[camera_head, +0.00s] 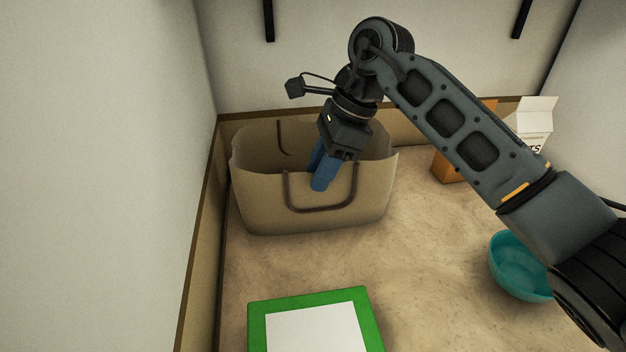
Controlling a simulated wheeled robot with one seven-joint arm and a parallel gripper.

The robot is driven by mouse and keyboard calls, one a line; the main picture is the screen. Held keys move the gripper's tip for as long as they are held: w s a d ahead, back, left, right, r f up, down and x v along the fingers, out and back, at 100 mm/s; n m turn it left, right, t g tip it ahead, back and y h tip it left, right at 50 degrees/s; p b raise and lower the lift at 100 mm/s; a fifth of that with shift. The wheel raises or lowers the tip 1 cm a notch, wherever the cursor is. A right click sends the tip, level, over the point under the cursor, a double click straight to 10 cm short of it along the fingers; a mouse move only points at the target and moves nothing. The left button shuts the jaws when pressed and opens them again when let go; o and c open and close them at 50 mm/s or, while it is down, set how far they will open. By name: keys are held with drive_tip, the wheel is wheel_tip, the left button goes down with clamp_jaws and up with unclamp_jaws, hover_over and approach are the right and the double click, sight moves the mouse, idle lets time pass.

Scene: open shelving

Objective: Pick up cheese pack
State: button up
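I cannot make out a cheese pack for certain in the head view. My gripper (320,177) points down at the tan bag (260,205), with its blue fingers over the bag's opening and front rim. The fingers overlap from this angle, so I cannot tell their gap or whether anything is between them. The bag stands upright with a dark brown handle on its front. Most of its inside is hidden by its front wall and my gripper.
An orange box (448,168) and a white carton (533,122) stand at the back right, partly behind my arm. A teal bowl (515,270) sits at the right. A green-bordered white panel (258,322) is at the front. Walls close off the left and back. The middle counter is clear.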

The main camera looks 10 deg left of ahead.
clamp_jaws()
drive_tip(key=shift+r, duration=0.1)
idle(1.3)
